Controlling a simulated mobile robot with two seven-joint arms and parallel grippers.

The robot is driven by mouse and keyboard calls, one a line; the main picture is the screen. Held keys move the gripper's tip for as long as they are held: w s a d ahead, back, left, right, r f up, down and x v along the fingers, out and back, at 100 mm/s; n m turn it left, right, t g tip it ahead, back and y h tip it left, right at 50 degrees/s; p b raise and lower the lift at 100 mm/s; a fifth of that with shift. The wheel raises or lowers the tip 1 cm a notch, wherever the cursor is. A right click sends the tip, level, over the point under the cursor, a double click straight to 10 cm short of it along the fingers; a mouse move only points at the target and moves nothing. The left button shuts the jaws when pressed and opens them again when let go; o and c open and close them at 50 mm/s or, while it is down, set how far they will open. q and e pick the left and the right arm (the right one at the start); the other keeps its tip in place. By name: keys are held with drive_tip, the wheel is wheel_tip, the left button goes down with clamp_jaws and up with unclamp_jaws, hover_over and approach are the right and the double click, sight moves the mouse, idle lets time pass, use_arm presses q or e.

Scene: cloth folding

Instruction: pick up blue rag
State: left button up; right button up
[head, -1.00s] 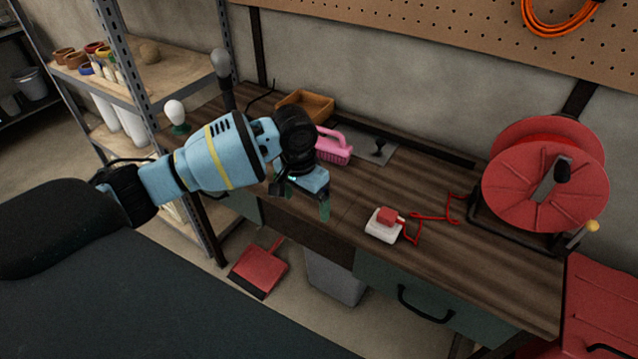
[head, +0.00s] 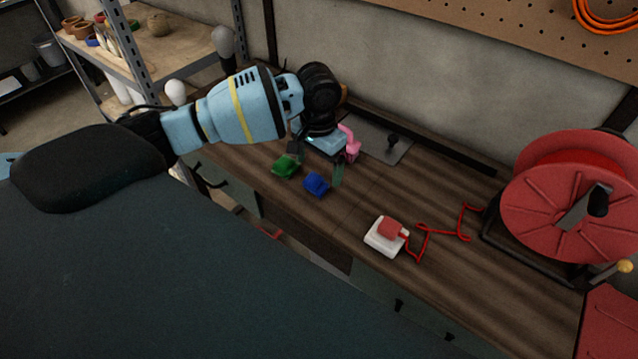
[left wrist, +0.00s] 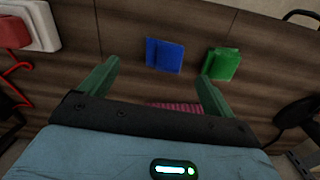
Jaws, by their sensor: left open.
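The blue rag (head: 316,184) is a small folded piece lying on the wooden workbench near its front edge. It also shows in the left wrist view (left wrist: 164,55), at the top between my finger lines. A green rag (head: 286,166) lies just left of it in the head view and to its right in the left wrist view (left wrist: 222,64). My left gripper (head: 316,163) is open and empty, above the bench and beside the blue rag towards the wall side. Its two green fingers are spread in the left wrist view (left wrist: 159,72). My right gripper is not in view.
A pink brush-like item (head: 351,143) is partly hidden behind my left gripper. A white-and-red box (head: 386,236) with a red cord and a large red reel (head: 565,195) stand to the right. The bench top (head: 340,215) in front is clear.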

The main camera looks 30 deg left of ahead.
sight(318, 182)
use_arm(q)
drive_tip(key=shift+w+f, duration=0.1)
drive_tip(key=shift+f, duration=0.2)
wheel_tip(318, 182, down, 5)
drive_tip(key=c, duration=1.1)
